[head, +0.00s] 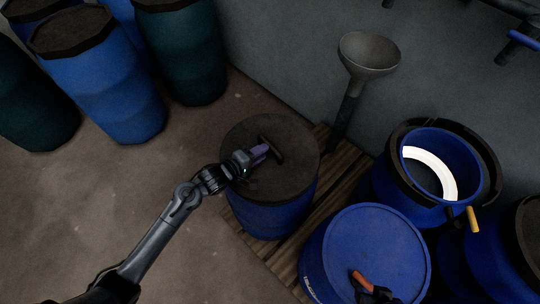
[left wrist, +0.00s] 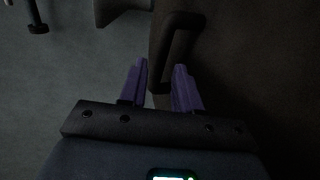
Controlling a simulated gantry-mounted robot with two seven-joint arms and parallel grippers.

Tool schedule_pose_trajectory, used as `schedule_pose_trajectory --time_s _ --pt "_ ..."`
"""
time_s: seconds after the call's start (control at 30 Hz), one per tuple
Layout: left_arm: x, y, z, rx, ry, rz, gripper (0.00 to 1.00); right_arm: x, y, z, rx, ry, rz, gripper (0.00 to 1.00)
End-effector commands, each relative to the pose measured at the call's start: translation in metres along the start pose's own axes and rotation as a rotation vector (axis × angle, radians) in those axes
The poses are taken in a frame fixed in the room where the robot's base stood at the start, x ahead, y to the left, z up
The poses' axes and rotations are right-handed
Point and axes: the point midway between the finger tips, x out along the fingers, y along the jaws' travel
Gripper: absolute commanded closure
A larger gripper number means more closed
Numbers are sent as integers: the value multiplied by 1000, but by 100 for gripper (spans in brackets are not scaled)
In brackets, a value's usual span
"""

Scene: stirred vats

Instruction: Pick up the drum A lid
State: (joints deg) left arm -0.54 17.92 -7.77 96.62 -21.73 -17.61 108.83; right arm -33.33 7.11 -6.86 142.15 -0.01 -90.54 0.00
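A dark round lid (head: 262,135) with a black bar handle (head: 271,150) sits on a blue drum (head: 270,218) in the middle of the head view. No letter A is readable on it. My left gripper (head: 262,153) is over the lid at its handle. In the left wrist view, the purple fingers (left wrist: 160,85) are spread, with the near end of the dark handle (left wrist: 177,40) between them and visible gaps. Contact is not clear. A red-orange piece with dark parts (head: 364,284) at the bottom of the head view may be my right gripper; its fingers cannot be made out.
A blue-lidded drum (head: 368,245) stands at front right. Behind it is an open blue vat (head: 432,135) with a bright ring inside. A grey funnel (head: 368,55) stands by the wall. The drums are on a wooden pallet (head: 328,205). Several drums stand at back left; the left floor is clear.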

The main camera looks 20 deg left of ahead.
Motion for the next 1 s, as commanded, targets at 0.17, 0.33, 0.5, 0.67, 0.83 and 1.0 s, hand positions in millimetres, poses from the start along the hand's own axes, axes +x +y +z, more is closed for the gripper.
schedule_pose_trajectory --time_s 0.17,0.33,0.5,0.67,0.83,1.0 --pt "9 0 0 0 -1 0 68 2 -1 0 5 2 -4 57" --pt "28 -1 -3 1 0 1 68 9 -2 2 7 3 -6 57" --pt "49 0 -4 1 0 0 68 15 -3 4 8 3 -6 57" --pt "57 0 -4 1 0 -1 68 16 -2 4 7 3 -6 57" --pt "57 0 -4 1 1 -1 68 16 -2 4 4 2 -4 57" --pt "57 0 -4 1 1 -1 86 16 0 4 -1 1 1 57"
